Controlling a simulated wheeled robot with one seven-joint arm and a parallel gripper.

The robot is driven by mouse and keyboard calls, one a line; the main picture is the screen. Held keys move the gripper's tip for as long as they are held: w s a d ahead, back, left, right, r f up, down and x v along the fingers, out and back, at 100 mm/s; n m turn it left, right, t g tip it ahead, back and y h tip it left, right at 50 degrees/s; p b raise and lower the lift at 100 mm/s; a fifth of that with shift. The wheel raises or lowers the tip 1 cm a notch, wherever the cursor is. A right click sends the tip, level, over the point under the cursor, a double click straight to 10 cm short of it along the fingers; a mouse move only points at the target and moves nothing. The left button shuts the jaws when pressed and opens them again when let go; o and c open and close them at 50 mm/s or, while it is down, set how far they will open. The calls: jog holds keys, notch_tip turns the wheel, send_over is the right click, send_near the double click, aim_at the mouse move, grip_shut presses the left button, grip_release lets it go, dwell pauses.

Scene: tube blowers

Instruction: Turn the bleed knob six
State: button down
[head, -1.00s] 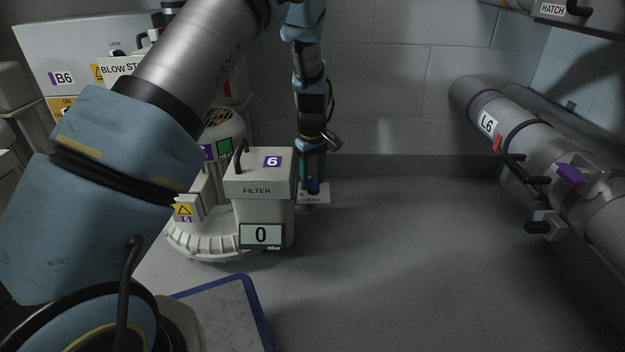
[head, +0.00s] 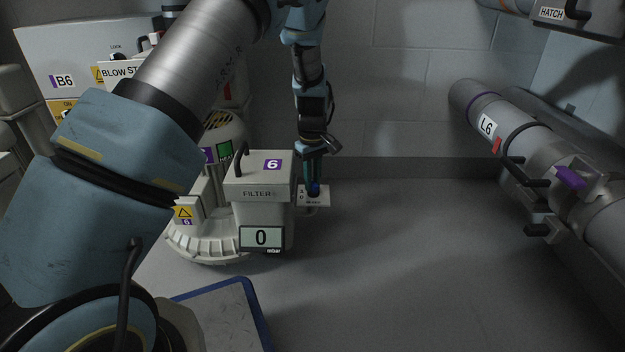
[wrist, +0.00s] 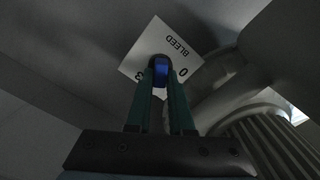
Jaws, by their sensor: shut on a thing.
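The bleed knob is a small blue knob (wrist: 161,70) on a white plate (wrist: 151,49) marked BLEED, with a 0 and another partly hidden figure. In the head view the knob (head: 314,189) and its plate (head: 322,199) sit just right of the filter box (head: 258,176), which bears a purple 6. My gripper (wrist: 160,82) is shut on the knob, a teal finger on either side. In the head view my gripper (head: 313,183) reaches down to it from above. The knob's pointer direction cannot be told. The filter display (head: 261,237) reads 0 mbar.
A white ribbed blower base (head: 208,247) stands left of the filter box. A panel marked B6 (head: 85,55) is behind it. A large pipe marked L6 (head: 487,124) runs along the right, with a purple handle (head: 570,177). The floor (head: 400,260) between is clear.

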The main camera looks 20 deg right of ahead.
jog(key=shift+r+p, duration=0.15)
jog(key=shift+p, duration=0.15)
jog(key=m+p, duration=0.2)
jog(key=p, duration=0.1)
jog(key=shift+r, duration=0.2)
jog(key=m+p, duration=0.2)
jog(key=p, duration=0.2)
jog(key=shift+m+p, duration=0.3)
jog(key=shift+p, duration=0.05)
jog(key=m+p, duration=0.3)
jog(key=p, duration=0.1)
jog(key=shift+d+f, duration=0.1)
jog(key=shift+d, duration=0.05)
jog(key=shift+f+m+p, duration=0.2)
jog(key=shift+m+p, duration=1.2)
jog(key=shift+m, duration=0.4)
jog(key=shift+d, duration=0.1)
jog(key=c, duration=0.8)
grip_release()
